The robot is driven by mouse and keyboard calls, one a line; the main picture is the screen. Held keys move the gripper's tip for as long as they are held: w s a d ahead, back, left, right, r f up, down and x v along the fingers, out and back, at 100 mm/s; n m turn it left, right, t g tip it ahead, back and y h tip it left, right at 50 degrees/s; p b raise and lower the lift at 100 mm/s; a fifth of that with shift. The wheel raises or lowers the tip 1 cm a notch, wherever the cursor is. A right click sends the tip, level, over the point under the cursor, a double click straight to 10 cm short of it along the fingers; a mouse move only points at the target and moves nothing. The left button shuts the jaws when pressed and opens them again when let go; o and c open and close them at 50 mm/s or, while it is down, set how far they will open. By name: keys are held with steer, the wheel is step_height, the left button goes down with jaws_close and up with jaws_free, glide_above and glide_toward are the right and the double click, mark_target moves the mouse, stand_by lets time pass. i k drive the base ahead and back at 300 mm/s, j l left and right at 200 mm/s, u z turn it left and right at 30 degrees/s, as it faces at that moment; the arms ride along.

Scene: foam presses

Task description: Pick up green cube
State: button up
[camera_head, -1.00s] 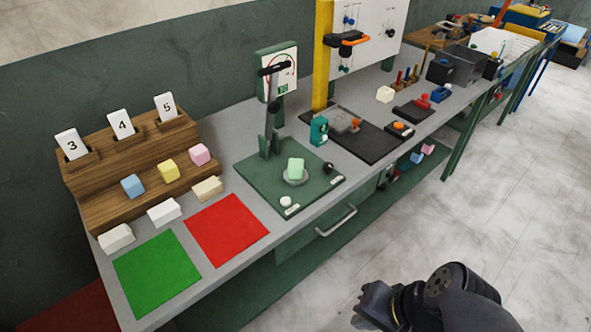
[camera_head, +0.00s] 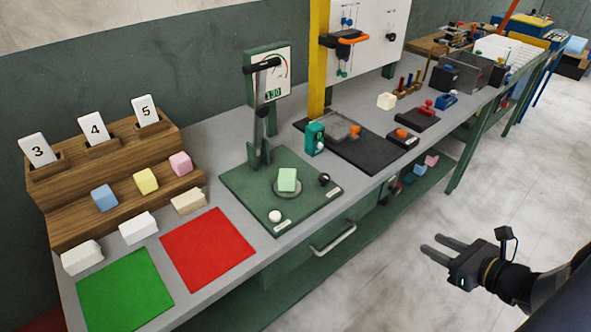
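The pale green cube (camera_head: 287,180) sits on the round grey plate (camera_head: 288,194) of the green press base (camera_head: 240,193). The press's dark upright lever (camera_head: 262,115) stands behind the cube. My gripper (camera_head: 436,250) is at the lower right, beyond the bench's front edge and well apart from the cube. Its two dark fingers point left with a gap between them, and nothing is held.
A wooden stepped rack (camera_head: 120,175) with numbered cards and coloured cubes stands at the left. A green mat (camera_head: 125,290) and a red mat (camera_head: 207,248) lie in front. A drawer handle (camera_head: 334,239) sticks out from the bench front. A black tray (camera_head: 350,150) lies right of the press.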

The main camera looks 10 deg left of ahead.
mark_target(287, 177)
steer(key=i+l+u, duration=0.25)
steer(key=i, duration=0.25)
steer(key=i+l+u, duration=0.25)
steer(key=i, duration=0.3)
steer(key=u, duration=1.25)
